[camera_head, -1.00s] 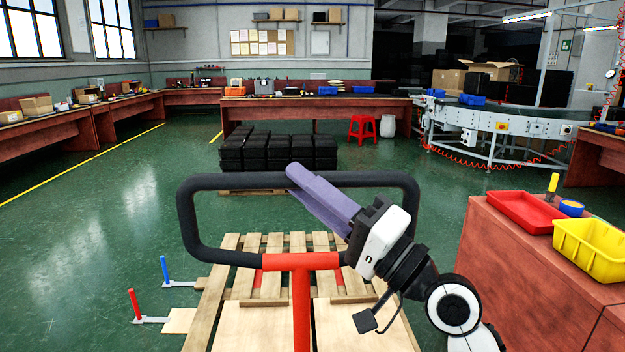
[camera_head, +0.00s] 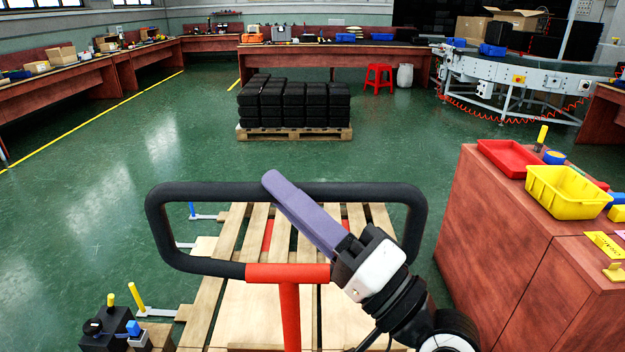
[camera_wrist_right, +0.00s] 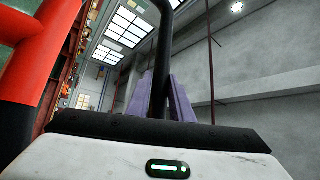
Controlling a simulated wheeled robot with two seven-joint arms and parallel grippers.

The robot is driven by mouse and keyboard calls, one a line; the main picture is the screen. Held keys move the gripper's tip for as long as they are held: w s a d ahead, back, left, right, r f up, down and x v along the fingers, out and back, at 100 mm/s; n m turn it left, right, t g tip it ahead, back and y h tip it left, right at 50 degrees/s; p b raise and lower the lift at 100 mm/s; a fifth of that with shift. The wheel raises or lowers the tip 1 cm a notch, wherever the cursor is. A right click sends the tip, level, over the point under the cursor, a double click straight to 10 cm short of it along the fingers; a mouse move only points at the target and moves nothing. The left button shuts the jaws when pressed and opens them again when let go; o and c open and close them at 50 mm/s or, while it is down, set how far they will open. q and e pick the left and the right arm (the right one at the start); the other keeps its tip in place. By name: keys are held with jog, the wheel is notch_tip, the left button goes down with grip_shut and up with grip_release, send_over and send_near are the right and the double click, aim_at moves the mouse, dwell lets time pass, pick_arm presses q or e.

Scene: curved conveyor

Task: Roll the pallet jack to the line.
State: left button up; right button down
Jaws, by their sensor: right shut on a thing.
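The pallet jack shows in the head view as a black looped handle (camera_head: 155,222) on a red stem (camera_head: 290,312), close in front of me. A wooden pallet (camera_head: 210,290) with pale boards lies low beyond the handle; red parts show between its slats. My right gripper (camera_head: 278,190), with purple fingers, is shut on the handle's top bar. In the right wrist view the black bar (camera_wrist_right: 162,60) passes between the two purple fingers (camera_wrist_right: 160,98). The curved conveyor line (camera_head: 520,75) stands at the back right. My left gripper is not in view.
A stack of black crates (camera_head: 293,102) on a pallet stands ahead. A red-brown cabinet (camera_head: 480,230) with a red tray (camera_head: 508,157) and a yellow bin (camera_head: 566,190) is close on the right. A red stool (camera_head: 379,77) stands near the conveyor. Green floor is clear at left.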

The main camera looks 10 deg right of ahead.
jog(key=shift+s+d+r+t, duration=0.1)
jog(key=shift+d+r+t, duration=0.1)
jog(key=shift+r, duration=0.15)
jog(key=shift+s+d+r+t, duration=0.1)
jog(key=shift+r+t, duration=0.1)
jog(key=shift+r, duration=0.1)
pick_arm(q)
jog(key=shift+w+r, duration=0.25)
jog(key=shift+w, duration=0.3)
pick_arm(e)
jog(key=shift+w+f, duration=0.1)
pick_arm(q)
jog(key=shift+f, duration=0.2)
pick_arm(e)
jog(key=shift+w+a+f, duration=0.1)
jog(key=shift+w, duration=0.05)
jog(key=c, duration=1.7)
grip_release()
jog(key=shift+c, duration=0.2)
jog(key=shift+o, duration=0.9)
jog(key=shift+s, duration=0.2)
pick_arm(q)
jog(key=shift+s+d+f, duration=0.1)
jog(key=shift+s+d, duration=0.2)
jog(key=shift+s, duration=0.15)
pick_arm(e)
jog(key=shift+f, duration=0.25)
